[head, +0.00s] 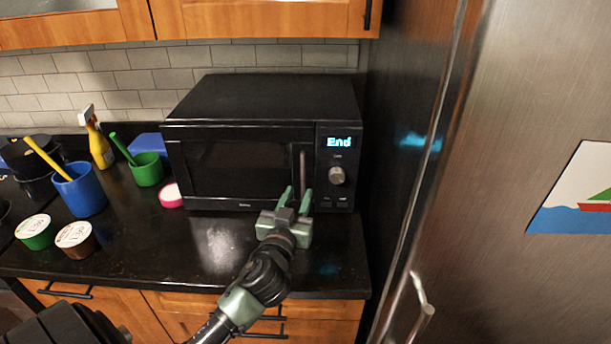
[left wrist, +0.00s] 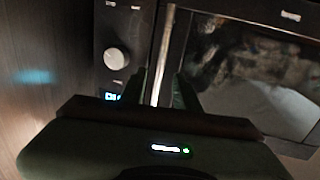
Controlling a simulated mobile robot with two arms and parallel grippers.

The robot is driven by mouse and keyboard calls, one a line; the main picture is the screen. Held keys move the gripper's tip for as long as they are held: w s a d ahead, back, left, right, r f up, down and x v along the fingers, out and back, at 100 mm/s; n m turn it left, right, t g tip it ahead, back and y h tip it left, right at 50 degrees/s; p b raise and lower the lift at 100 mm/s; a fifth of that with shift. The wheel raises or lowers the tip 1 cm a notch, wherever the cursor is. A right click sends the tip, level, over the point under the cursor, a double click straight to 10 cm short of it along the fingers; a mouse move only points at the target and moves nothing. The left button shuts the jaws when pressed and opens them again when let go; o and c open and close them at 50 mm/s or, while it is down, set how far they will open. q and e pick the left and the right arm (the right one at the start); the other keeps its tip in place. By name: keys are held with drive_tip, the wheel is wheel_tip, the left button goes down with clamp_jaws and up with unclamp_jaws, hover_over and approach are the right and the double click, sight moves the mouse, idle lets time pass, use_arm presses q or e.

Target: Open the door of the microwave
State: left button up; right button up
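The black microwave (head: 260,100) stands on the counter against the tiled wall, its door (head: 235,168) shut. A vertical metal handle (head: 302,160) is at the door's right edge. My left gripper (head: 297,198) is at the lower end of the handle, its green fingers apart. In the left wrist view the handle (left wrist: 163,55) runs down between the two fingers (left wrist: 165,92); I cannot tell whether they touch it. The control panel (head: 338,165) with a knob and a lit "End" display is right of the handle. My right gripper is not in view.
A tall steel fridge (head: 520,130) stands close on the right. Left of the microwave are a green cup (head: 147,170), a blue cup (head: 82,192), a yellow spray bottle (head: 98,147) and small tubs (head: 75,238). The counter (head: 170,240) before the microwave is clear.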

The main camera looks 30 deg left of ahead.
sight(302, 183)
use_arm(q)
drive_tip(key=w, duration=0.2)
drive_tip(key=w+a+r+p, duration=0.1)
drive_tip(key=shift+a, duration=0.1)
drive_tip(key=shift+w+a+f, duration=0.15)
drive_tip(key=shift+w+a, duration=0.05)
drive_tip(key=shift+w, duration=0.3)
drive_tip(key=shift+w+a+f, duration=0.15)
drive_tip(key=shift+w, duration=0.35)
drive_tip(key=shift+w+a+f+p, duration=0.1)
drive_tip(key=shift+w+p, duration=0.15)
drive_tip(key=shift+p, duration=0.05)
drive_tip(key=shift+s, duration=0.1)
clamp_jaws()
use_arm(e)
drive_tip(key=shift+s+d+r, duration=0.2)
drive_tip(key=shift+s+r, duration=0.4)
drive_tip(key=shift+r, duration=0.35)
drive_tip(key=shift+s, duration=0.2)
